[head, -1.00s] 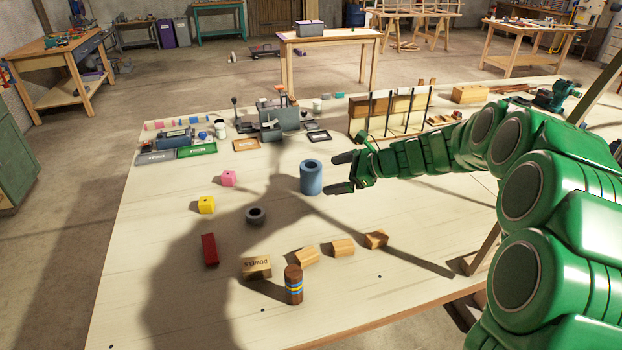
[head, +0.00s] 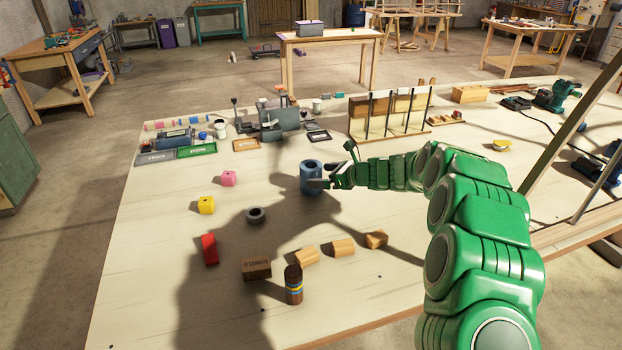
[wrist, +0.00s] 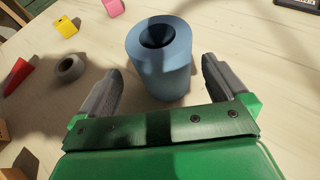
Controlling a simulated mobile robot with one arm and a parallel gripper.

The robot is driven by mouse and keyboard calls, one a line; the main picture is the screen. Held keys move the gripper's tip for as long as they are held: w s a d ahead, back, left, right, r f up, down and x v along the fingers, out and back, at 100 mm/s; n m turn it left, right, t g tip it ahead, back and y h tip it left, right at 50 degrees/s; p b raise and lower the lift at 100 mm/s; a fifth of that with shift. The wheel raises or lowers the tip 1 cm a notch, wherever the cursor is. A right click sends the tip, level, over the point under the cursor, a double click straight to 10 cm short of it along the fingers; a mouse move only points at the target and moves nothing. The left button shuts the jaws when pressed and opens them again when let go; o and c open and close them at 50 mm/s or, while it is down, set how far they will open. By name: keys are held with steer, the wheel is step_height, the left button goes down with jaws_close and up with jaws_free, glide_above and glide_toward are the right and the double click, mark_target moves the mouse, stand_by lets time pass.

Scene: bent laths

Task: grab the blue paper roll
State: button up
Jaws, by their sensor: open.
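The blue paper roll (head: 310,177) stands upright on the pale workbench (head: 150,285), its hollow top showing. In the wrist view the blue roll (wrist: 160,65) is just ahead of and partly between the two grey fingers. My gripper (head: 324,177) is open and empty at the roll's right side in the head view; one finger overlaps the roll's right edge. In the wrist view my gripper (wrist: 160,88) has a finger on each side of the roll's near part, with a gap visible on both sides.
A pink block (head: 228,178), a yellow block (head: 206,205), a grey ring (head: 255,215) and a red block (head: 209,249) lie left of the roll. Wooden blocks (head: 342,247) and a striped cylinder (head: 293,284) are nearer. A rack with clamps (head: 390,115) stands behind.

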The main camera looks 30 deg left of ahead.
steer(key=shift+f+x, duration=0.2)
steer(key=shift+x, duration=2.65)
steer(key=shift+w+d, duration=0.1)
steer(key=shift+w, duration=0.05)
steer(key=c, duration=1)
